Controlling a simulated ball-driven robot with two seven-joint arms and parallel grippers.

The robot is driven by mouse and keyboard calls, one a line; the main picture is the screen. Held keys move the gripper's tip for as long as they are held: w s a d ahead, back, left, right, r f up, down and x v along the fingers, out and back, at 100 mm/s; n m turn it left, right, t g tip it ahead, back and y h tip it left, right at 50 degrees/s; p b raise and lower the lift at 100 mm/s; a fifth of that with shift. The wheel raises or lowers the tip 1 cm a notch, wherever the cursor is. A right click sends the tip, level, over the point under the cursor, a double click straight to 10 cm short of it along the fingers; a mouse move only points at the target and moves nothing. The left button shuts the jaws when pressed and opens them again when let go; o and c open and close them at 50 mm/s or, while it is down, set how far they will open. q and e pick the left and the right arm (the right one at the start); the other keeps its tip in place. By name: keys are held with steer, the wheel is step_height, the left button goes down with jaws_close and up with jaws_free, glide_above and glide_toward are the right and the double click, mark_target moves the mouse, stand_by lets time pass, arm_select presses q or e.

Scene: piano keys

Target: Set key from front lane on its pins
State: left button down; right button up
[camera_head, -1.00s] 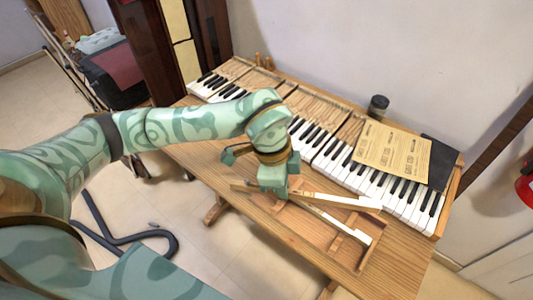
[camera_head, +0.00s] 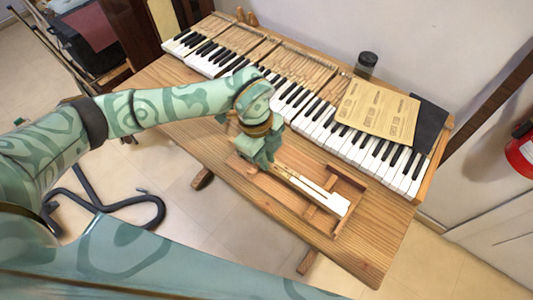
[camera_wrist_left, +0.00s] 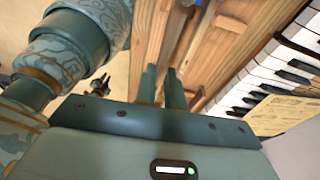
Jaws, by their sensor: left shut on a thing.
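My left gripper (camera_head: 267,163) is shut on a wooden piano key with a white front end (camera_head: 337,205). The key points toward the lower right, over or in the wooden tray (camera_head: 350,182) at the table's front. I cannot tell whether it touches the tray, and a second key there is hard to tell apart from it. In the left wrist view the two fingers (camera_wrist_left: 161,88) are close together over the tray's wood, and the held key is mostly hidden. The keyboard (camera_head: 300,108) lies behind the tray, with bare wooden stretches between its white and black keys. My right gripper is not in view.
A printed sheet (camera_head: 378,110) lies on the keyboard's right part, next to a black folder (camera_head: 430,122). A dark jar (camera_head: 366,65) stands behind.

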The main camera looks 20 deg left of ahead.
arm_select(q)
steer(key=b+x, duration=0.2)
steer(key=x, duration=0.1)
steer(key=a+b+x, duration=0.1)
steer(key=b, duration=0.1)
steer(key=shift+w+d+f, duration=0.1)
steer(key=shift+w+f, duration=0.05)
steer(key=shift+f, duration=0.2)
steer(key=shift+x, duration=0.8)
steer(key=shift+p, duration=0.4)
steer(key=shift+p, duration=0.45)
steer(key=shift+p, duration=0.3)
steer(key=shift+p, duration=0.35)
stand_by(0.5)
steer(key=shift+f, duration=0.75)
stand_by(0.8)
